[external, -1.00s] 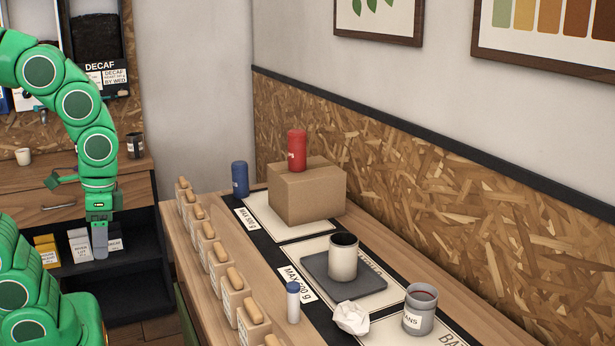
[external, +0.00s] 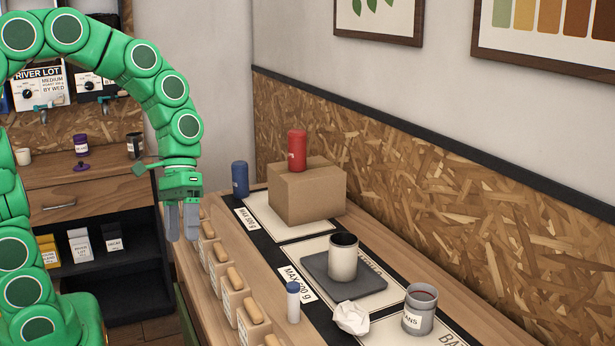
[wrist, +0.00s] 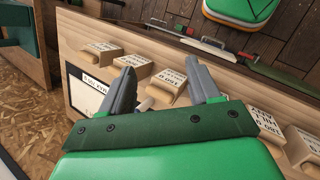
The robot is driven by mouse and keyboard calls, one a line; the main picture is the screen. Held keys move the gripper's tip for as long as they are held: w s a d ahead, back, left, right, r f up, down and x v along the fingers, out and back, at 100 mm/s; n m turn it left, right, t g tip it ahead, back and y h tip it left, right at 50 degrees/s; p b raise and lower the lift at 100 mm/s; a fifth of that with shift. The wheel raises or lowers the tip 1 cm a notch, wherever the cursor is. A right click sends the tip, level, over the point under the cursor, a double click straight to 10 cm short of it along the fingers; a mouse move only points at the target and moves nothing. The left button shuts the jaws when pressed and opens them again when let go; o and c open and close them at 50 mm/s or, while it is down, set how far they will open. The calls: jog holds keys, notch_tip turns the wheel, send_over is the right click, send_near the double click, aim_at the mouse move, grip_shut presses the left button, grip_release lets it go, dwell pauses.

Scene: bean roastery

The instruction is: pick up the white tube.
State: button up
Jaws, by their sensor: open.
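The white tube (external: 293,303), with a blue cap, stands upright on the long wooden bench, just left of the dark scale. My gripper (external: 182,232) is open and points down over the left edge of the bench. It is clearly apart from the white tube, farther back and to its left. In the wrist view my two grey fingers (wrist: 160,75) are spread, and I cannot make out the white tube there with certainty.
A blue canister (external: 240,179) stands left of a cardboard box (external: 318,200) with a red canister (external: 297,151) on top. A mug (external: 343,262) sits on the scale. Crumpled paper (external: 351,319) and a grey bean cup (external: 419,310) are nearby. Wooden-handled blocks line the left edge.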

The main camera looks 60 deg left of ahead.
jog(key=w+d+f+n+h, duration=0.1)
jog(key=w+n, duration=0.1)
jog(key=w, duration=0.1)
jog(key=w+d+f+n+h, duration=0.1)
jog(key=w+f+n+h, duration=0.1)
jog(key=w, duration=0.2)
jog(key=w+d+f+n+h, duration=0.1)
jog(key=w+n+h, duration=0.1)
jog(key=w+n, duration=0.1)
jog(key=shift+w+d+f+t, duration=0.3)
jog(key=shift+w+d+f, duration=0.05)
jog(key=shift+w, duration=0.2)
jog(key=w+a+f+n+t+h, duration=0.1)
jog(key=w+f+n+t+h, duration=0.15)
jog(key=w+f+n, duration=0.35)
jog(key=n, duration=0.1)
send_near(293, 292)
notch_tip(293, 292, down, 3)
jog(key=shift+w+d+f, duration=0.15)
jog(key=shift+d, duration=0.6)
jog(key=shift+w+d+f, duration=0.1)
jog(key=shift+w+d, duration=0.1)
jog(key=shift+d, duration=0.5)
jog(key=shift+w+x, duration=0.2)
jog(key=shift+x, duration=2.4)
jog(key=shift+r, duration=0.1)
jog(key=shift+c, duration=0.2)
jog(key=c, duration=1)
